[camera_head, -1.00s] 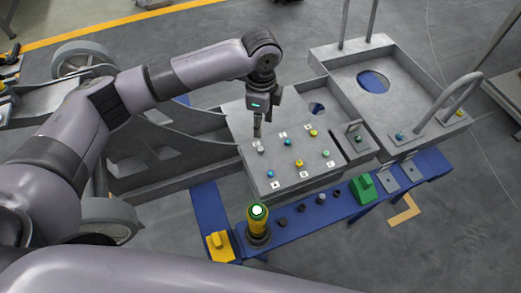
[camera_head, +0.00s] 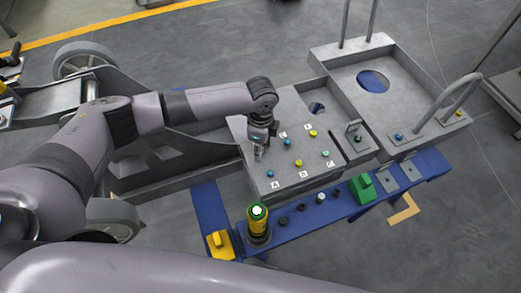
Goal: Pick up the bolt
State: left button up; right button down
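Several small bolts stand on a grey plate (camera_head: 283,183) with white letter labels. I see a blue bolt (camera_head: 270,173), a teal bolt (camera_head: 288,142), a yellow bolt (camera_head: 312,133), another yellow bolt (camera_head: 298,163) and a pale green bolt (camera_head: 325,153). My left gripper (camera_head: 258,155) points down at the plate's left side, low over the spot of a pale grey bolt that showed earlier. The gripper hides that spot, and its fingers are too small to tell open from shut or touching. My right gripper is out of view.
A blue rail (camera_head: 290,229) runs in front, bearing a yellow-green post lamp (camera_head: 258,222), a yellow block (camera_head: 219,245) and a green block (camera_head: 363,188). Right of the plate is a grey tray (camera_head: 345,100) with upright handles. Open floor lies at the lower right.

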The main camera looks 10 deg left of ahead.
pick_arm(q)
grip_shut()
dwell(0.4)
jog(key=shift+r, duration=0.1)
